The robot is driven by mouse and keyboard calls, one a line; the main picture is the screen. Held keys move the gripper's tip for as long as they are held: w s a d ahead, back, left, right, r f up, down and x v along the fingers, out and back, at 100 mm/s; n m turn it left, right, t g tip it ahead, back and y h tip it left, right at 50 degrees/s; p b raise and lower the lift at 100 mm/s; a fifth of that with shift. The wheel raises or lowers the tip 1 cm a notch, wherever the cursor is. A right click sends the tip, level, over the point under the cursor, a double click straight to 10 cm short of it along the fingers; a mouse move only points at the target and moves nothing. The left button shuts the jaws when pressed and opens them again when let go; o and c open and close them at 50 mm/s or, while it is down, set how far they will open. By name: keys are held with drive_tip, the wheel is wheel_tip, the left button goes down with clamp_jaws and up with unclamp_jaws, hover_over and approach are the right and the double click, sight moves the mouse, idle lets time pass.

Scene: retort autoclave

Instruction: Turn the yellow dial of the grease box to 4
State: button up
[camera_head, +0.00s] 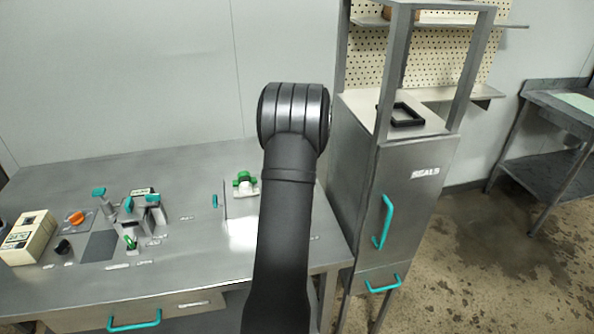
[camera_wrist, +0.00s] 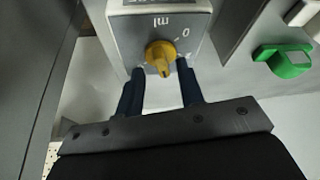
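The yellow dial (camera_wrist: 160,56) sits on the light face of a grey box (camera_wrist: 188,12), the grease box, at the top middle of the wrist view. Markings "ml" and "0" show on the face; other scale marks are partly hidden or unclear. The dial's pointed end faces down in the picture, toward my gripper. My gripper (camera_wrist: 161,69) is open, its two dark fingers apart, with tips near the left and right sides of the dial. I cannot tell whether they touch it. In the head view my arm hides the gripper, dial and box.
A green part (camera_wrist: 288,62) stands right of the box in the wrist view. In the head view a green-and-white fitting (camera_head: 245,184) stands left of my arm on the steel bench (camera_head: 190,255). The seals cabinet (camera_head: 400,190) stands right of my arm.

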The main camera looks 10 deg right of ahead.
drive_tip(key=v, duration=1.5)
drive_tip(key=x, duration=1.7)
drive_tip(key=shift+w+f, duration=0.1)
drive_tip(key=shift+f, duration=0.1)
drive_tip(key=shift+r, duration=0.1)
